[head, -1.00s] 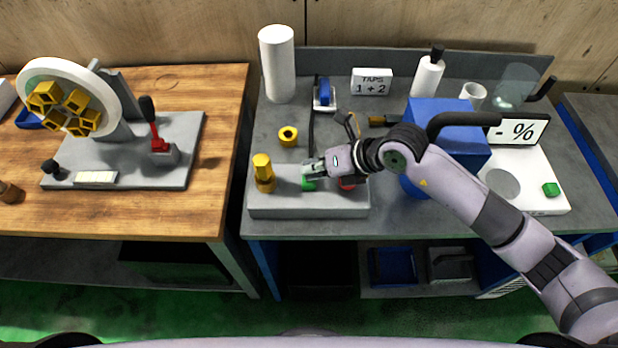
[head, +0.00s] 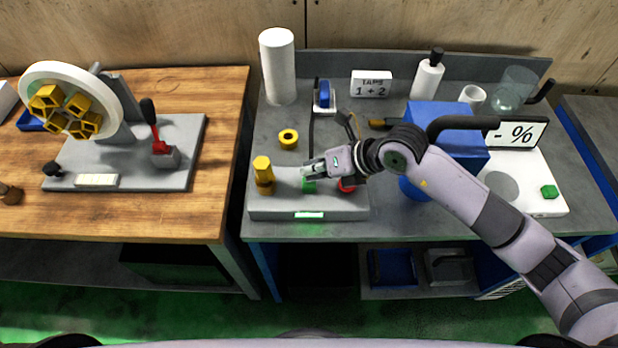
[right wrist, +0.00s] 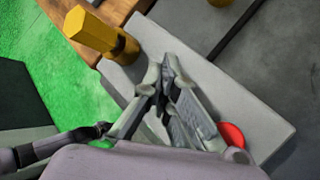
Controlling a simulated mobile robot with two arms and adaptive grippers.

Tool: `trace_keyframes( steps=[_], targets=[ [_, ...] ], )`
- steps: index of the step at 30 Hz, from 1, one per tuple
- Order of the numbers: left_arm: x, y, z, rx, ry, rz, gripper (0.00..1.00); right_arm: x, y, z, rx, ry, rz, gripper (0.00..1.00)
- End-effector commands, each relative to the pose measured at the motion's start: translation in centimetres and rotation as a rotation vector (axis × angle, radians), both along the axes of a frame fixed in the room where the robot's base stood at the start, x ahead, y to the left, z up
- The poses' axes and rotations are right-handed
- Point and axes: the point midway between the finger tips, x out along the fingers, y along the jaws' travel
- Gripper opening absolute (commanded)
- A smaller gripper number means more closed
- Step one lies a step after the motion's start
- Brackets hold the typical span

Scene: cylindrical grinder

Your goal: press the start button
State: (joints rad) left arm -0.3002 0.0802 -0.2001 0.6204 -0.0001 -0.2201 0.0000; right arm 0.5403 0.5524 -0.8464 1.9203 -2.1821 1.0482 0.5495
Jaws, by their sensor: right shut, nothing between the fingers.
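The green start button (head: 308,187) sits on top of the grey control panel (head: 284,208), left of the red button (head: 346,185). My right gripper (head: 306,173) is shut and empty, its fingertips at the green button and partly covering it. I cannot tell if they still press on it. A green strip (head: 309,215) glows on the panel's front face. In the right wrist view the closed fingers (right wrist: 163,75) stand over the panel, with the red button (right wrist: 232,136) to their right and a bit of green (right wrist: 103,143) at lower left. My left gripper is out of view.
A yellow knob (head: 263,176) rises at the panel's left end. A yellow ring (head: 288,139) lies behind it. A blue box (head: 446,150) stands right of the panel, behind my right arm. The grinder wheel (head: 108,88) stands on the wooden bench at left.

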Motion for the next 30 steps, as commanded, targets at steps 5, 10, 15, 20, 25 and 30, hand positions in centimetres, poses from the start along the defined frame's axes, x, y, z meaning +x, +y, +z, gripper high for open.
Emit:
trace_keyframes(
  steps=[5,10,15,20,25,30],
  targets=[
    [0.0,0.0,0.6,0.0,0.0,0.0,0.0,0.0,0.0,0.8,0.001,-0.001,0.0,0.0],
    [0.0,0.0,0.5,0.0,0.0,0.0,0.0,0.0,0.0,0.8,0.002,-0.001,-0.001,0.0],
    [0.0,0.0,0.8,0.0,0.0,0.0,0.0,0.1,0.0,1.1,0.003,-0.003,0.0,0.0],
    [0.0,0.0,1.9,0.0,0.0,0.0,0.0,0.1,0.1,2.6,0.003,-0.003,0.0,0.0],
    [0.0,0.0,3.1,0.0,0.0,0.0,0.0,0.0,0.1,4.3,0.003,-0.003,0.0,0.0],
    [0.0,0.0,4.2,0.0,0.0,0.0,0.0,0.1,0.0,5.8,0.002,-0.002,-0.001,0.0]
  ],
)
